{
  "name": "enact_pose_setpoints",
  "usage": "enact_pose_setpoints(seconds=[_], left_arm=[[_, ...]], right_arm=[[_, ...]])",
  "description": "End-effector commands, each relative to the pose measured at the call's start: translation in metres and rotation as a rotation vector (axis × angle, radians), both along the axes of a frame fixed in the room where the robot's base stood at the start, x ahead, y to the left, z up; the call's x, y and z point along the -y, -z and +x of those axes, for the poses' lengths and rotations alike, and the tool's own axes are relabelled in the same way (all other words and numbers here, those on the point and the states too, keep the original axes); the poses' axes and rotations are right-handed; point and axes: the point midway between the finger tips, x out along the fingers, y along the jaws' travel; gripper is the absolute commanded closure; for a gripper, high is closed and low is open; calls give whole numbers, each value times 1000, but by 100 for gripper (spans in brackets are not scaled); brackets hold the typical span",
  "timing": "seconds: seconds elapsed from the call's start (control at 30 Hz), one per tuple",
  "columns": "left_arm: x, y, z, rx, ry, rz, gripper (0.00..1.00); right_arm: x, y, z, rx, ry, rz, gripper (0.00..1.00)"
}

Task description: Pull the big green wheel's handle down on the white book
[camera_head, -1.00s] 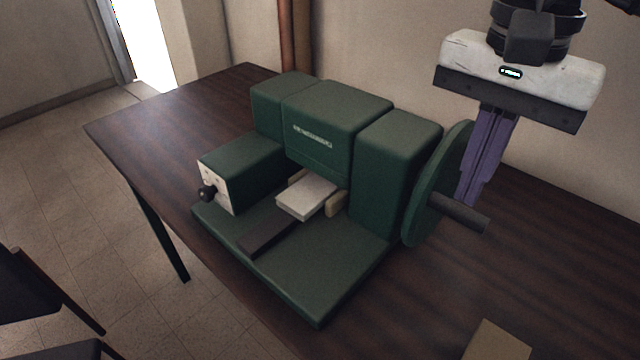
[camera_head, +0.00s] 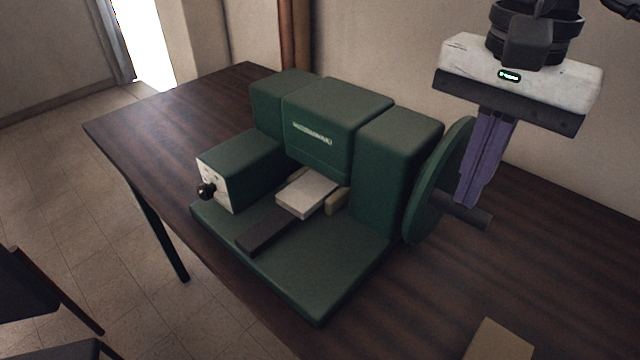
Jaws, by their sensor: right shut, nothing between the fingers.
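The green press machine (camera_head: 315,250) stands on the dark wooden table. Its big green wheel (camera_head: 432,195) is on the right side, with a dark handle (camera_head: 472,214) sticking out to the right near the wheel's lower part. The white book (camera_head: 307,193) lies flat in the middle of the machine, below the raised green block. My right gripper (camera_head: 466,203) points down with its purple fingers shut and empty. Its fingertips are at the handle, seemingly just behind or against it; contact is not clear. My left gripper is not in view.
A tan block or book (camera_head: 499,341) lies at the table's front right. The wall is close behind the table (camera_head: 170,110). The table's left end is clear.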

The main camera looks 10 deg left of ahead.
Motion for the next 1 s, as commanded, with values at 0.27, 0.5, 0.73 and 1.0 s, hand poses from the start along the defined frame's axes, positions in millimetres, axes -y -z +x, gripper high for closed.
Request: enact_pose_setpoints(seconds=[0.27,0.5,0.73,1.0], left_arm=[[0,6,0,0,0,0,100],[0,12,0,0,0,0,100],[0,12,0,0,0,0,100],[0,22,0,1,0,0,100]], right_arm=[[-1,8,-1,-1,-1,0,100],[-2,16,-4,-1,-1,0,100],[-2,15,-4,-1,0,-1,100],[-3,28,-5,-1,1,-1,100]])
